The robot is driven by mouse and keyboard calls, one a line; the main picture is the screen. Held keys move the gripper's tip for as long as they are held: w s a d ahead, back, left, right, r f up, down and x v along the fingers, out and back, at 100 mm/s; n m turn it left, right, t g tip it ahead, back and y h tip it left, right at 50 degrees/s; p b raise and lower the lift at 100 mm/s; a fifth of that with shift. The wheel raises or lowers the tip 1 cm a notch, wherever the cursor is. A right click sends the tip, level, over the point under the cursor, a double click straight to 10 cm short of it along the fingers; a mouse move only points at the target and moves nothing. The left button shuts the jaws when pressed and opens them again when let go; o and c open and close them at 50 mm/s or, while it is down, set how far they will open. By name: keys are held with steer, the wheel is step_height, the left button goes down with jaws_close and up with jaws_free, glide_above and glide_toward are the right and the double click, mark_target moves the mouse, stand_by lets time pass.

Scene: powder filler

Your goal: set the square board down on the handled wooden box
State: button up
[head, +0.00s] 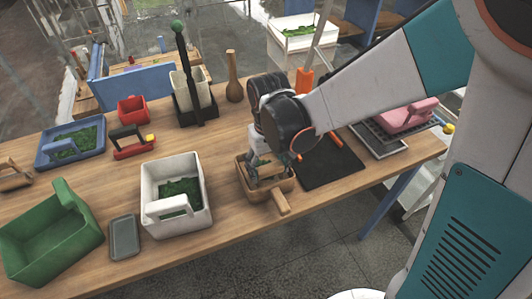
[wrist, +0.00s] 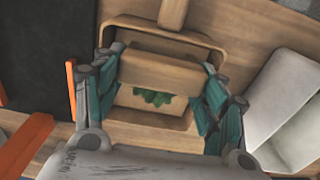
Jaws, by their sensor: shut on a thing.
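The handled wooden box (head: 284,187) stands on the wooden table, its handle (head: 281,203) pointing to the front. In the wrist view the box's rim (wrist: 215,42) and handle (wrist: 172,14) show at the top. My gripper (head: 262,172) is low over the box. In the wrist view its teal fingers (wrist: 161,68) are shut on a brown wooden piece, seemingly the square board (wrist: 160,72), lying across the box's opening. Green bits (wrist: 152,97) show on a pale surface below it. I cannot tell whether the board touches the box. The gripper mostly hides it in the head view.
A white box (head: 203,207) with green contents stands to the left, beside a small grey tray (head: 124,238). A black mat (head: 333,166) lies to the right. The table's front edge is close.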

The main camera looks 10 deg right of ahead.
steer(key=o, duration=1.2)
steer(key=shift+o, duration=1.2)
steer(key=shift+r, duration=0.1)
steer(key=shift+r+p, duration=3.25)
steer(key=shift+r, duration=1.25)
